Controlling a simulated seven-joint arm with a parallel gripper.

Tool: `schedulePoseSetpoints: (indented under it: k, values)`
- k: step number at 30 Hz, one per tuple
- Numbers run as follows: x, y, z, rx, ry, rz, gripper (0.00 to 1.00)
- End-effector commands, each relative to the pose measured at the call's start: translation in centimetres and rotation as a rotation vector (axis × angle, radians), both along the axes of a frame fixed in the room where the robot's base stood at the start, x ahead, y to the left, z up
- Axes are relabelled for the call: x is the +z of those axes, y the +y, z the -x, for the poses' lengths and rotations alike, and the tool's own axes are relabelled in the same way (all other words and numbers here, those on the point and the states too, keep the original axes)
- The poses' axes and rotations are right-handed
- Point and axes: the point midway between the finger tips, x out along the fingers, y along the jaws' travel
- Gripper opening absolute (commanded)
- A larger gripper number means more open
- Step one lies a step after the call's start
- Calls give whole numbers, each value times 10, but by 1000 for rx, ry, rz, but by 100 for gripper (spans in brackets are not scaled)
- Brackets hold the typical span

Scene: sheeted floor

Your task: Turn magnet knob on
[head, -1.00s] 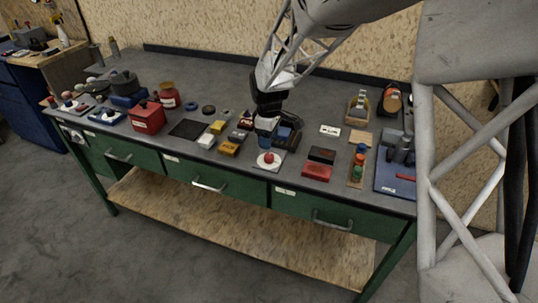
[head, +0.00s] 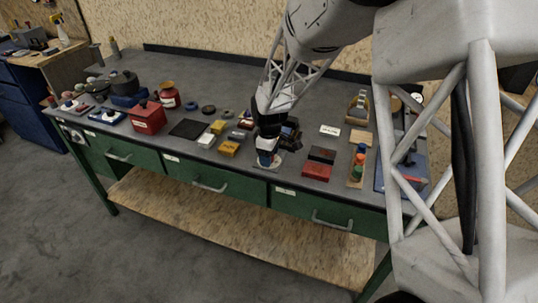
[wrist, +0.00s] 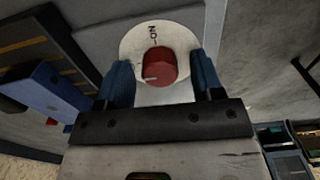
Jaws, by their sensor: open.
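The red magnet knob (wrist: 159,66) sits on a round white dial (wrist: 134,45) in the wrist view. Lettering and a short line mark the dial above the knob, and a pale mark shows on the knob's lower left. My gripper (wrist: 162,80) is open, with one blue finger on either side of the knob. Gaps show between the fingers and the knob, and nothing is held. In the head view my gripper (head: 267,160) is low over the dial near the table's front edge and hides the knob.
The workbench (head: 226,80) holds a red box (head: 147,117), yellow blocks (head: 229,148) and a black pad (head: 188,129) to the left. A red block (head: 317,172) and a black block (head: 322,155) stand just right of my gripper. A dark device is close behind it.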

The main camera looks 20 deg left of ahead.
Motion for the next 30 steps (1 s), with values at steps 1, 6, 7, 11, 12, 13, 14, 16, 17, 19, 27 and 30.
schedulePoseSetpoints:
  k: [1,6,7,11,12,13,14,16,17,19,27,30]
  values:
    - [-1,0,0,0,0,0,61]
    - [-1,0,0,0,0,0,61]
    - [-1,0,0,0,0,0,61]
    - [-1,0,0,0,0,0,52]
    - [-1,0,0,0,0,0,46]
    - [-1,0,0,0,0,0,41]
    - [-1,0,0,0,0,0,36]
    - [-1,0,0,0,0,0,26]
    - [-1,0,0,0,0,0,21]
    - [-1,0,0,0,0,0,12]
    - [-1,0,0,-18,-1,0,12]
    - [-1,0,0,-43,-1,0,12]
